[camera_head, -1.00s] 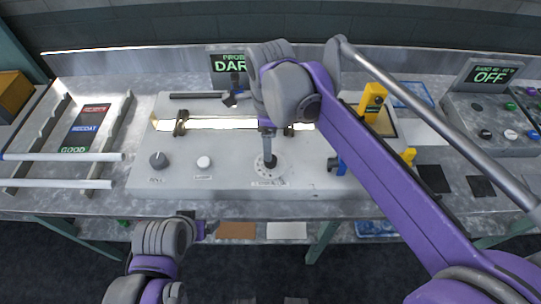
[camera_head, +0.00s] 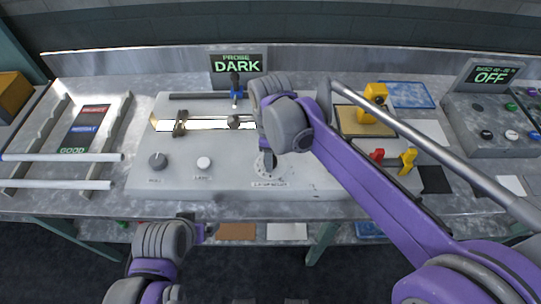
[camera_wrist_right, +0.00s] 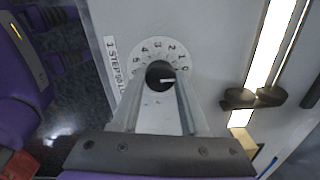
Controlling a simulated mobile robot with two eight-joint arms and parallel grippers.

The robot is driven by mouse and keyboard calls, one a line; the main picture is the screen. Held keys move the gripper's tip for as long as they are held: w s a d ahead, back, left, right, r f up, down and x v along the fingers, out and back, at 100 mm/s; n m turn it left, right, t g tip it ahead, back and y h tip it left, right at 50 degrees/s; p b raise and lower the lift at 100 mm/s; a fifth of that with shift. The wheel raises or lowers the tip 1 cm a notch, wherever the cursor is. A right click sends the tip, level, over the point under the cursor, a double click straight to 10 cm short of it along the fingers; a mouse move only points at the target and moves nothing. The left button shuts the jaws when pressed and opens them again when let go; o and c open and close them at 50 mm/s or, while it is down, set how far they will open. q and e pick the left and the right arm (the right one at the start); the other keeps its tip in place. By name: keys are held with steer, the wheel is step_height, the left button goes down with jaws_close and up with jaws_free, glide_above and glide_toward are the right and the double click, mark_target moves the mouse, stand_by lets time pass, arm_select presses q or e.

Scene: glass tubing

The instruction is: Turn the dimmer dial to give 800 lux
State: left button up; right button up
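The dimmer dial (camera_wrist_right: 158,72) is a dark round knob on a white numbered disc. In the right wrist view its white mark points right, near the 0. The dial's disc also shows below my right gripper in the head view (camera_head: 264,173). My right gripper (camera_wrist_right: 162,84) is open, with its two fingers apart on either side of the knob; I cannot tell whether they touch it. A screen reading "PROBE DARK" (camera_head: 237,66) stands behind the grey console (camera_head: 225,178). My left gripper (camera_head: 203,232) is low at the front, away from the dial; its fingers are unclear.
Two other knobs, one dark (camera_head: 158,160) and one white (camera_head: 204,163), sit left on the console. A glowing tube (camera_head: 160,124) lies behind them. A rack (camera_head: 30,125) with glass tubes stands left. A second screen reads "OFF" (camera_head: 489,76). Yellow and red clamps stand right.

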jaws_close()
